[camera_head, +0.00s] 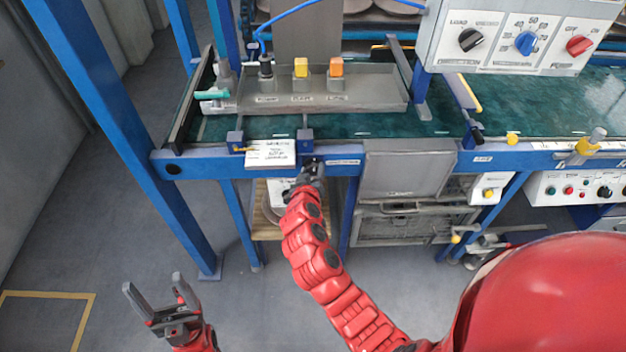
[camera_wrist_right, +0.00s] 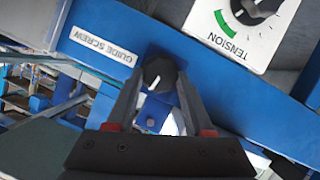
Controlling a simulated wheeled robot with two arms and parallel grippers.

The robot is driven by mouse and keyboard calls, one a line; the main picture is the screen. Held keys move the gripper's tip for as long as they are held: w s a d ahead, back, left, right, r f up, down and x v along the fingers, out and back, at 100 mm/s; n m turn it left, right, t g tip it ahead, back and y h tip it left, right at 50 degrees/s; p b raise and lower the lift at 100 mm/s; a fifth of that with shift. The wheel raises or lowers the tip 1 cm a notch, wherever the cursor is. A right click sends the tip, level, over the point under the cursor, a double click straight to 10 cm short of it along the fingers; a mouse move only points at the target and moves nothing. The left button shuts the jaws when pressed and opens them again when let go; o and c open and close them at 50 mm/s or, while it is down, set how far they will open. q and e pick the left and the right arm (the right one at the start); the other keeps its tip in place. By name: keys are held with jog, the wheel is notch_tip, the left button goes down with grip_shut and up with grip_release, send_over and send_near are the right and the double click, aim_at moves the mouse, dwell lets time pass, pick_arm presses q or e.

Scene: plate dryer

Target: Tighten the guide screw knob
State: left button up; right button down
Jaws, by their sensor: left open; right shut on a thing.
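The guide screw knob (camera_wrist_right: 158,75) is a small black knob with a white pointer mark, on the blue rail beside the "GUIDE SCREW" label (camera_wrist_right: 103,45) in the right wrist view. My right gripper (camera_wrist_right: 156,92) has its two fingers on either side of the knob and is shut on it. In the head view my right gripper (camera_head: 311,172) is at the front blue beam, and its fingers hide the knob there. My left gripper (camera_head: 160,302) is open and empty, low at the lower left, away from the machine.
A control box (camera_head: 525,40) hangs at upper right. The floor at left is clear.

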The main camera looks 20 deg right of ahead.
jog(key=n+b, duration=0.1)
jog(key=h+b, duration=0.1)
jog(key=n+h+b, duration=0.1)
jog(key=shift+a+f+n, duration=0.25)
jog(key=shift+f+n, duration=0.05)
jog(key=n+h+b, duration=0.1)
jog(key=n+b, duration=0.1)
jog(key=shift+w+a+f+n, duration=0.1)
jog(key=shift+n, duration=0.3)
jog(key=n+t+h+b, duration=0.1)
jog(key=n+h+b, duration=0.1)
jog(key=n, duration=0.1)
jog(key=shift+f, duration=0.1)
jog(key=shift+n+h+b, duration=0.4)
jog(key=shift+n+b, duration=0.2)
jog(key=shift+n, duration=0.5)
jog(key=shift+c, duration=1.6)
grip_release()
